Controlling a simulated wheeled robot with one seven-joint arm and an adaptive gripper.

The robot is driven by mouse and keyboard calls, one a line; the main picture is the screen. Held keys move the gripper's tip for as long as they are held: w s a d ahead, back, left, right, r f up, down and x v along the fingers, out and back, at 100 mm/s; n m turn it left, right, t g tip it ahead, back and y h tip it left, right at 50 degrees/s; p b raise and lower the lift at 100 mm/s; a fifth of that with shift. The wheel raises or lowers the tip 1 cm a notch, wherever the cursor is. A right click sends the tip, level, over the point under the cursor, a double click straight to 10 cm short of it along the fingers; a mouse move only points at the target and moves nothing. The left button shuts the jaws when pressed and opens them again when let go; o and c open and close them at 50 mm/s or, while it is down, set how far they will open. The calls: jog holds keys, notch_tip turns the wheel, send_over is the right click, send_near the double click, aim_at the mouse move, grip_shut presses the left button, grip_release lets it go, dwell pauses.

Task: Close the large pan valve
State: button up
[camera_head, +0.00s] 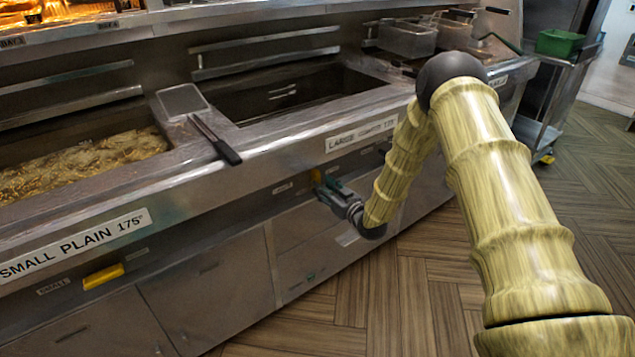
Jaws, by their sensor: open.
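The large pan valve's yellow handle (316,177) shows as a small upright piece on the fryer front, right of a small "LARGE" label (283,187). It is partly hidden behind my gripper, so its full angle is hard to tell. My gripper (322,188) is open, with its fingers right at the handle. I cannot tell whether the fingers touch it or stand around it. The large pan (270,95) is the dark open vat above, with a "LARGE" country 175 sign (361,134) on its front.
The small pan's yellow valve handle (103,276) lies nearly level at the lower left, below the "SMALL PLAIN 175" sign (75,245). A black-handled tool (215,140) rests on the ledge between the vats. A trolley with a green tub (559,43) stands far right. Wooden floor (400,300) in front is clear.

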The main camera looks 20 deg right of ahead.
jog(key=shift+x, duration=2.15)
grip_shut()
